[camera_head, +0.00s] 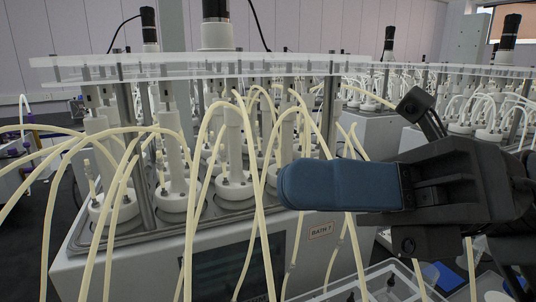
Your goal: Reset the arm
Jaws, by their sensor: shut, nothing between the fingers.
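My gripper (290,185) comes in from the right side of the head view and points left. Its blue finger is seen from the side, with the dark gripper body behind it at the right. The fingers are shut and I see nothing held at the tip. The gripper is in front of a bank of biogas reactors (234,150) and hides part of the right side of their water bath. Several cream tubes (262,220) hang close by the tip and cross behind the blue finger. I cannot tell whether any tube touches it.
The water bath (85,275) has a clear top plate (200,67) above the reactors. A clear plastic bin (375,280) stands below my gripper. More reactor banks (488,120) stand behind at the right. A bench (18,160) is at the far left.

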